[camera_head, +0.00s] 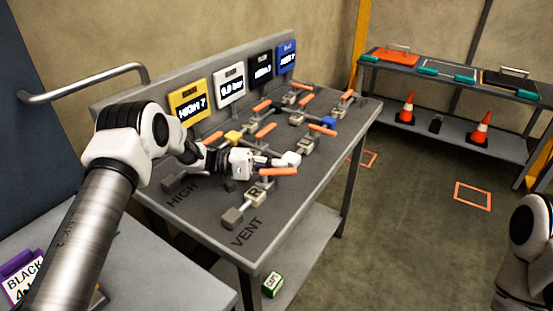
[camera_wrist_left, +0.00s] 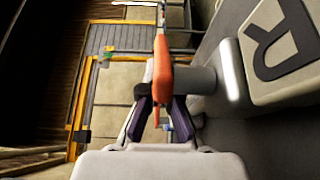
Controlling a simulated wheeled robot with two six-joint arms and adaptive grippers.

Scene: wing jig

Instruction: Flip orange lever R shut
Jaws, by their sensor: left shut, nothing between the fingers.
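The orange lever R (camera_head: 278,171) sits on a grey valve on the dark bench, beside the plate marked R (camera_head: 257,190). Its handle points right in the head view. My left gripper (camera_head: 274,162) is shut with nothing held, just behind the handle. In the left wrist view the lever (camera_wrist_left: 162,72) stands directly beyond the dark fingers (camera_wrist_left: 159,103), very close to them; I cannot tell whether they touch. The R plate (camera_wrist_left: 282,42) is at the right there. My right gripper is out of view.
VENT (camera_head: 248,232) is printed at the front. A shelf with cones (camera_head: 407,107) is at the right.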

